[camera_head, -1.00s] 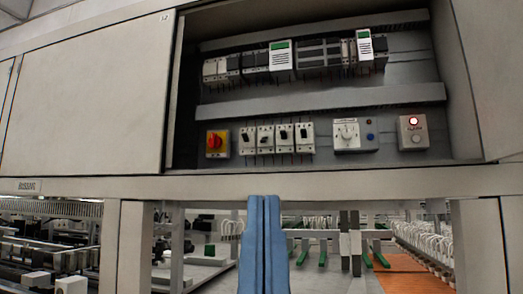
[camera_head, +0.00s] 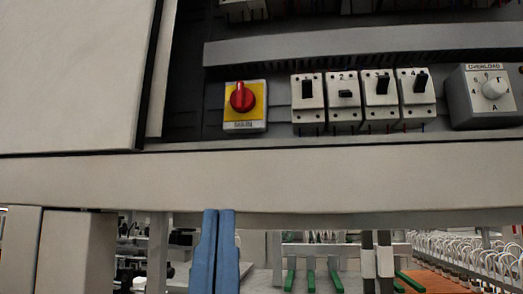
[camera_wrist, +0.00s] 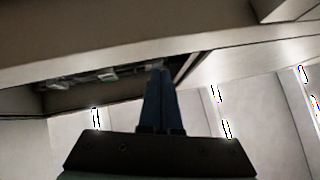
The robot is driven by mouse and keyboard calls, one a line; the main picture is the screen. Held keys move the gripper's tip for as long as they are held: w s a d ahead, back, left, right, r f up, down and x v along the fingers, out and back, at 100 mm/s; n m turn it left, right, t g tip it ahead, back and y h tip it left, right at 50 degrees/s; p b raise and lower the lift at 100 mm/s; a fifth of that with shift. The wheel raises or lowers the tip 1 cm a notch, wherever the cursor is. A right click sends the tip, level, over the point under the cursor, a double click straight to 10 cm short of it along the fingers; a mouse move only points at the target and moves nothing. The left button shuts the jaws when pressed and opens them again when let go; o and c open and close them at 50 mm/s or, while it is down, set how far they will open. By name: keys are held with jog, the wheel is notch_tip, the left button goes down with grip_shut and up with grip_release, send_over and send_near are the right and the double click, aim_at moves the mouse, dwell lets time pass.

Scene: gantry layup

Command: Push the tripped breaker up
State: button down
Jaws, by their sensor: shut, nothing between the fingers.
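A row of white breakers sits in the open cabinet in the head view. The breaker marked 2 (camera_head: 344,108) has its short black handle near mid-height, lower than the others. The breakers to its left (camera_head: 308,116) and right (camera_head: 380,114), and the one marked 4 (camera_head: 417,98), have taller black handles standing higher. My gripper (camera_head: 219,212) has two blue fingers side by side, shut and empty. It is below and left of the breakers, in front of the cabinet's lower frame. In the wrist view, my gripper (camera_wrist: 160,66) points toward the cabinet opening; the breakers cannot be made out there.
A red rotary switch on a yellow plate (camera_head: 243,118) is left of the breakers. A grey overload dial box (camera_head: 468,106) is at their right. A grey duct (camera_head: 360,47) runs above. The cabinet's pale lower beam (camera_head: 300,180) juts below the breakers. A closed panel (camera_head: 65,80) stands left.

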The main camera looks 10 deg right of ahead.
jog(key=d+r+m+g+h+p, duration=0.1)
jog(key=d+r+m+h+p, duration=0.25)
jog(key=r+m+p, duration=0.35)
jog(key=d+r+m+g+h+p, duration=0.2)
jog(key=d+r+m+h, duration=0.15)
jog(key=m, duration=0.55)
jog(key=m+g+y+p, duration=0.2)
jog(key=m+g+p, duration=0.3)
jog(key=m+p, duration=1.25)
send_near(346, 110)
jog(key=s+a+m+b, duration=0.1)
jog(key=s+m+b, duration=0.2)
jog(key=m+b, duration=0.3)
jog(key=shift+s+a+f, duration=0.15)
jog(key=shift+f, duration=0.05)
jog(key=p+x, duration=0.2)
jog(key=x, duration=0.8)
